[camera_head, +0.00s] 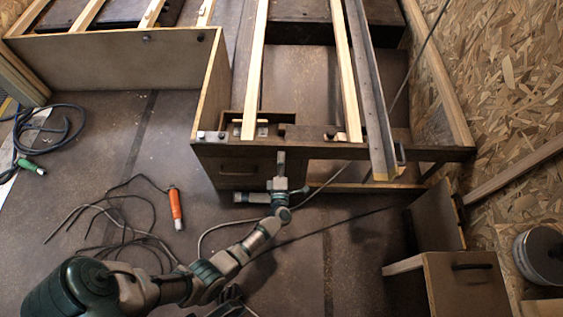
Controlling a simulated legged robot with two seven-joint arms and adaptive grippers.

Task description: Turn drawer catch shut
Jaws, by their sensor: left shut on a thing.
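The drawer (225,180) is set in the dark wooden cabinet under the slatted frame, and its front bears a dark handle. My left gripper (281,158) reaches up from the lower left to the front edge of the cabinet, right of the drawer handle. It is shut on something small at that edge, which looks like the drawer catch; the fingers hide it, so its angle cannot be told. The drawer front looks flush with the cabinet. My right gripper is not in view.
Pale slats (254,70) and a metal rail (370,90) run above the cabinet. An orange-handled tool (176,208) and loose black cables lie on the floor at left. A wooden box (468,285) and a metal can (542,255) stand at lower right.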

